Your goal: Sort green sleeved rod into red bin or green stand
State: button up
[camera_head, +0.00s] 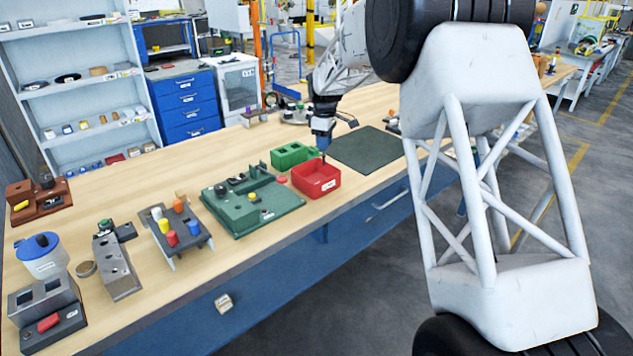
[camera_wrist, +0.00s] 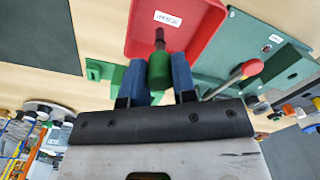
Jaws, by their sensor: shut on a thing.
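The green sleeved rod (camera_wrist: 159,70) shows in the wrist view between the two blue fingers, with its dark end pointing over the red bin. My gripper (camera_wrist: 160,82) is shut on its green sleeve. In the head view my gripper (camera_head: 323,143) is above the back of the red bin (camera_head: 317,181), with a dark tip pointing down. The red bin also shows in the wrist view (camera_wrist: 203,22), with a white label inside. The green stand (camera_head: 291,156) is just behind and left of the bin. It is partly hidden behind my gripper in the wrist view (camera_wrist: 103,72).
A dark mat (camera_head: 367,149) lies to the right. A rack of coloured pegs (camera_head: 176,228) and grey blocks stand further left.

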jog(key=shift+s+a+f, duration=0.2)
jog(key=shift+a+f, duration=0.25)
jog(key=shift+f, duration=0.15)
jog(key=shift+f, duration=0.1)
jog(key=shift+f, duration=2.9)
jog(key=o, duration=1)
